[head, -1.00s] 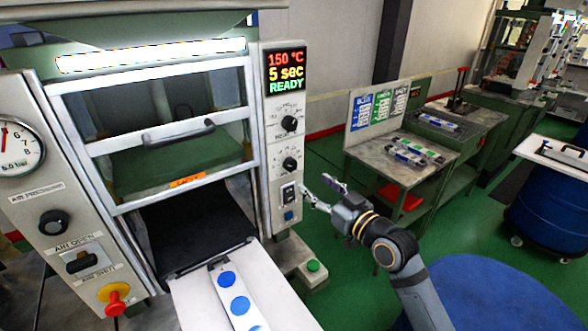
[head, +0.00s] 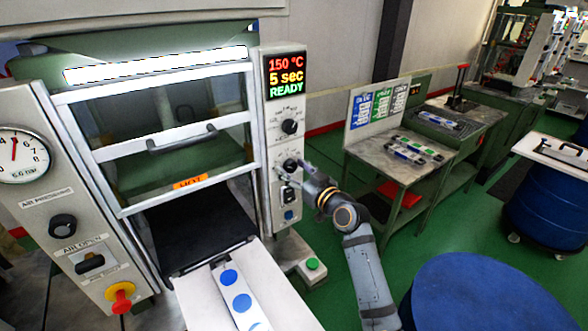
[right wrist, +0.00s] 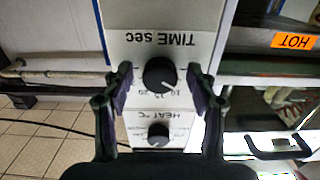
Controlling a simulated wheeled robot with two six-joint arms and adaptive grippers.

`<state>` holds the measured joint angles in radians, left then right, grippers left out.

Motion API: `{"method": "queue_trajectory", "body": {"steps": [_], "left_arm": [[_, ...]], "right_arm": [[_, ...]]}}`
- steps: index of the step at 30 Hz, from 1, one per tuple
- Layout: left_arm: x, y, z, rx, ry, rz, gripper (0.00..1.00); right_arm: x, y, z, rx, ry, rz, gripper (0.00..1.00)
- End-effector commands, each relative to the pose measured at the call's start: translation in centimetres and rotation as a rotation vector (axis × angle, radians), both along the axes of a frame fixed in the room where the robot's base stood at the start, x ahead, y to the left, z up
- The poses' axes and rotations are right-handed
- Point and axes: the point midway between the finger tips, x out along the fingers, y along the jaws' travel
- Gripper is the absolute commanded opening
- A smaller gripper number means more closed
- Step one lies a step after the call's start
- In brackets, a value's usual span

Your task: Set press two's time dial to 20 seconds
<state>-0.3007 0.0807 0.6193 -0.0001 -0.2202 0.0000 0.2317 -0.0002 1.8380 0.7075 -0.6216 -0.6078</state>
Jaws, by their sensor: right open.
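The press's control panel has a display (head: 286,76) reading 150 °C, 5 sec, READY. Below it are the upper heat dial (head: 289,126) and the lower time dial (head: 290,164), both black knobs. In the right wrist view, upside down, the time dial (right wrist: 160,75) sits near "TIME sec" lettering, with the heat dial (right wrist: 158,135) lower in the picture. My right gripper (head: 287,171) is at the time dial. In its wrist view the open fingers (right wrist: 160,80) stand on either side of this knob; contact cannot be told. My left gripper is out of view.
A rocker switch (head: 289,196) and blue button (head: 289,215) sit just below the time dial. The press door has a handle (head: 182,139) and an orange HOT label (head: 190,182). A side table (head: 382,165) and blue drum (head: 490,300) stand to the right.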

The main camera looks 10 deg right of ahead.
Motion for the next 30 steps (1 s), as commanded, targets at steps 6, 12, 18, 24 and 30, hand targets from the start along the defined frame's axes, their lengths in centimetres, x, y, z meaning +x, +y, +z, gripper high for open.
{"method": "queue_trajectory", "body": {"steps": [6, 12, 18, 24, 30], "left_arm": [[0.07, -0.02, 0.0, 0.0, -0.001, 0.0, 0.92], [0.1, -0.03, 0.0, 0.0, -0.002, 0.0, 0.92], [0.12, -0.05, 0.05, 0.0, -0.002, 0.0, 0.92], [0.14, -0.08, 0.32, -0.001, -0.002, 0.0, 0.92], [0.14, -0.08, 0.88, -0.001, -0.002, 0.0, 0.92]], "right_arm": [[-0.02, -0.02, -0.02, 0.0, 0.0, 0.0, 0.35], [-0.03, -0.02, -0.02, 0.0, 0.001, 0.0, 0.08], [-0.04, -0.03, -0.01, 0.007, 0.004, 0.0, 0.04], [-0.03, 0.0, 0.04, 0.063, 0.027, 0.0, 0.04], [-0.03, 0.03, 0.1, 0.192, 0.081, 0.001, 0.04]]}}
